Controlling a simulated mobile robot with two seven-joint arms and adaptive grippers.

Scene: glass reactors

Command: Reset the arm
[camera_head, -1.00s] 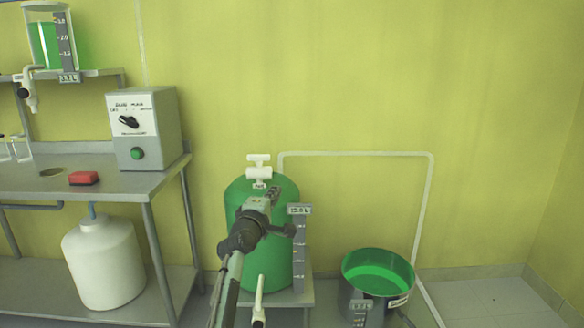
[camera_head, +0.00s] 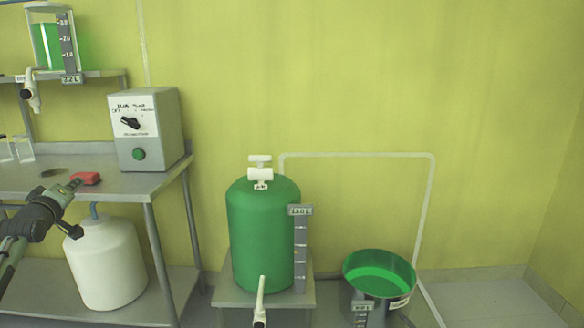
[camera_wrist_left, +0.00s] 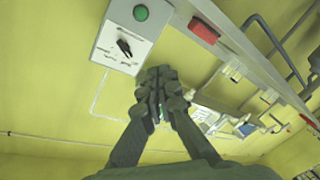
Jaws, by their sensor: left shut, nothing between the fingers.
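My left gripper (camera_head: 72,186) is shut and empty at the left of the head view, in front of the front edge of the steel table. In that view its tip lies just left of the red block (camera_head: 87,178), but I cannot tell the gap in depth. In the left wrist view the fingers (camera_wrist_left: 158,82) are together with nothing between them, with the grey control box (camera_wrist_left: 130,35) and the red block (camera_wrist_left: 204,31) beyond. My right gripper is in neither view.
The steel table (camera_head: 160,183) carries the control box (camera_head: 146,130). A white jug (camera_head: 105,265) stands under it. A green tank (camera_head: 262,235) stands on a low stand, with a white tap at its front. A bucket of green liquid (camera_head: 378,272) is to its right. Floor is clear at far right.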

